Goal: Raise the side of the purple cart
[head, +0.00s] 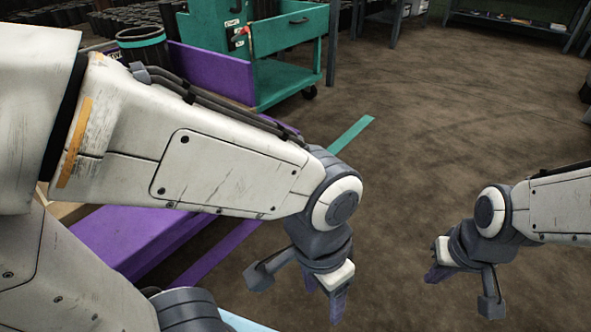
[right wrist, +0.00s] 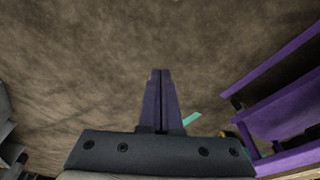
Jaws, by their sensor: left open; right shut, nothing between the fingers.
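The purple cart (head: 125,235) is at the left of the head view, largely hidden behind my left arm. A long thin purple bar (head: 217,250) runs along its near right edge; whether it is the cart's side I cannot tell. In the right wrist view purple shelves or rails of the cart (right wrist: 283,108) show at the right edge. My left gripper (head: 326,297) is open and empty, pointing down over the floor, right of the cart and apart from it. My right gripper (head: 438,273) is shut and empty, farther right over bare floor; its closed fingers show in the right wrist view (right wrist: 160,98).
A green cart (head: 290,65) with a drawer stands at the back, beside an upright purple panel (head: 212,72) and a black cylinder with a teal band (head: 143,45). A teal strip (head: 350,133) lies on the floor. The brown floor at centre and right is clear.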

